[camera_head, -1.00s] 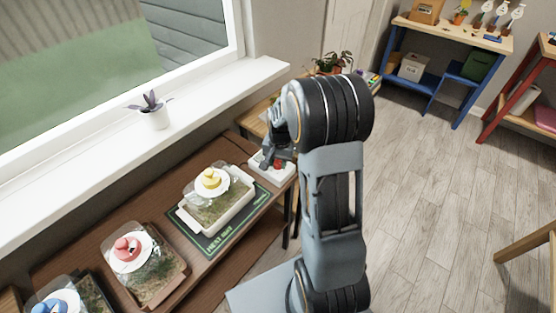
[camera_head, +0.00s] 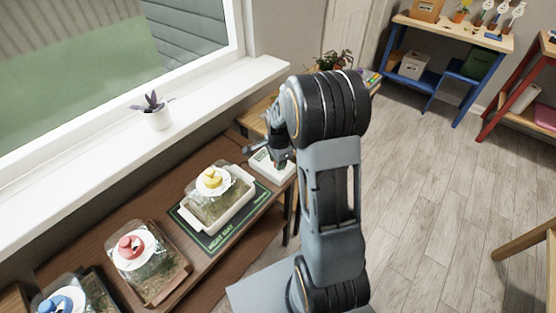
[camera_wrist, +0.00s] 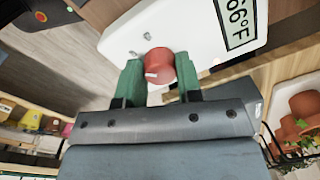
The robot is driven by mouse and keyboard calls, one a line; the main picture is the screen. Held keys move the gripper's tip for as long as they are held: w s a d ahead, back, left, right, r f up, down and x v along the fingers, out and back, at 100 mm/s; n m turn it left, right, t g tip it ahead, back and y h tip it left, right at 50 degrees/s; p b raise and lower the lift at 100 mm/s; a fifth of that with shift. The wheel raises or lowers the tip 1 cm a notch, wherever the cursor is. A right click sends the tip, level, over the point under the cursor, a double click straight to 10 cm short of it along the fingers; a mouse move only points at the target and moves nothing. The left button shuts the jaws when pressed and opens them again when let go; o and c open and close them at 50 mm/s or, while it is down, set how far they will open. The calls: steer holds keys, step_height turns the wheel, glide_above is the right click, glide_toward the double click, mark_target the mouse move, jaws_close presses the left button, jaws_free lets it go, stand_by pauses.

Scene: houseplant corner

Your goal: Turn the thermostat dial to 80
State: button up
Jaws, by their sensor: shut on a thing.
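The thermostat is a white box (camera_head: 266,165) at the right end of the brown bench. In the wrist view, its white face (camera_wrist: 120,38) carries a red dial (camera_wrist: 159,62) with a small white mark. Its display (camera_wrist: 240,24) is tilted and partly cut off; it ends in "6°F", and the leading digit is hard to read. My gripper (camera_wrist: 159,74) has its two green fingers on either side of the red dial, shut on it. In the head view, my gripper (camera_head: 276,150) is over the thermostat and hides the dial.
A cream tray (camera_head: 243,213) with a yellow-knobbed clear cover stands on a dark green mat (camera_head: 212,243) beside the thermostat. Covered trays with red (camera_head: 131,245) and blue (camera_head: 60,302) knobs stand farther left. A potted plant (camera_head: 157,117) is on the windowsill.

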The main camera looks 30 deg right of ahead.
steer(key=shift+m, duration=0.5)
steer(key=o, duration=0.9)
steer(key=shift+o, duration=0.2)
step_height(320, 180, up, 14)
steer(key=p, duration=0.1)
steer(key=shift+s, duration=0.3)
steer(key=shift+f, duration=0.1)
